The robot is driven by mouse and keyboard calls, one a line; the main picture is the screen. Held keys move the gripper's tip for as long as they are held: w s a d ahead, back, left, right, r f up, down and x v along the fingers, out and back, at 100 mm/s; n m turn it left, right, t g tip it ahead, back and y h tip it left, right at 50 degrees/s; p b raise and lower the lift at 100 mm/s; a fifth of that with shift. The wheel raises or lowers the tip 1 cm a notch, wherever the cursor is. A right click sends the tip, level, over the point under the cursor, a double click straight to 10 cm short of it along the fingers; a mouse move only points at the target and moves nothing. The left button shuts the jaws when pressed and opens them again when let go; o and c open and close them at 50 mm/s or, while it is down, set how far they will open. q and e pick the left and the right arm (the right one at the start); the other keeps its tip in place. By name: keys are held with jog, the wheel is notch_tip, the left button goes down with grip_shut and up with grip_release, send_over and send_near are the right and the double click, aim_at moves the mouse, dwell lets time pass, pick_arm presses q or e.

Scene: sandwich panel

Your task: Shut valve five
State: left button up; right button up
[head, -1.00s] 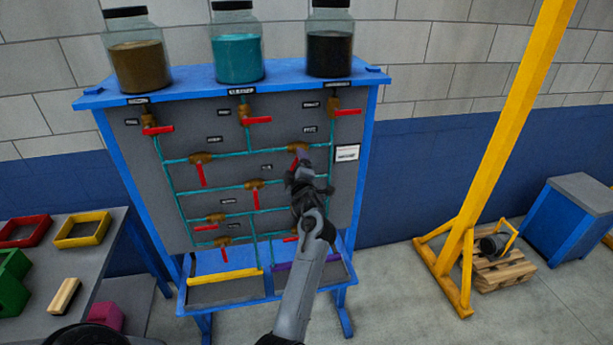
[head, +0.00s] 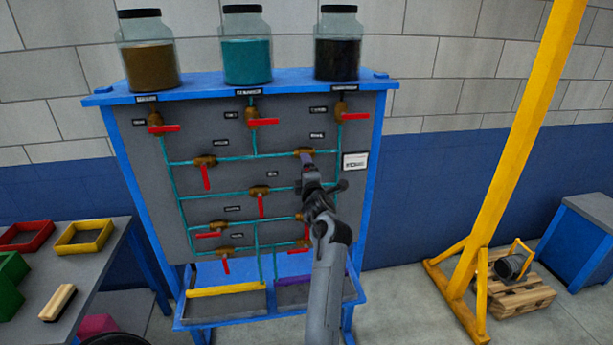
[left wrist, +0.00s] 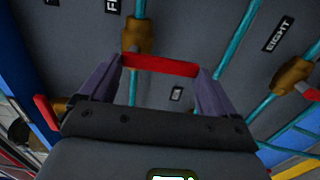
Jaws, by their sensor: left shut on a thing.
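A grey valve panel in a blue frame (head: 378,125) carries several brass valves with red handles on teal pipes. My left gripper (head: 308,163) is at the brass valve (head: 304,153) right of centre in the second row. In the left wrist view, a partly hidden label beginning "FI" (left wrist: 111,6) is beside this valve (left wrist: 138,35). Its red handle (left wrist: 160,65) lies crosswise to the pipe and spans between the purple fingers of my gripper (left wrist: 158,85), which is shut on it. In the head view the gripper hides the handle. My right gripper is not in view.
Another valve's red handle (left wrist: 45,111) is close left of the gripper in the wrist view. A label "EIGHT" (left wrist: 280,31) is at right. Jars (head: 247,50) stand on top. A yellow post (head: 510,150) stands right; a table with trays (head: 85,237) is left.

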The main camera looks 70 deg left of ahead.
pick_arm(q)
jog(key=o, duration=1.2)
jog(key=shift+d, duration=0.2)
jog(key=b+v, duration=0.1)
jog(key=v, duration=0.9)
jog(key=shift+d, duration=0.25)
jog(key=shift+s, duration=0.1)
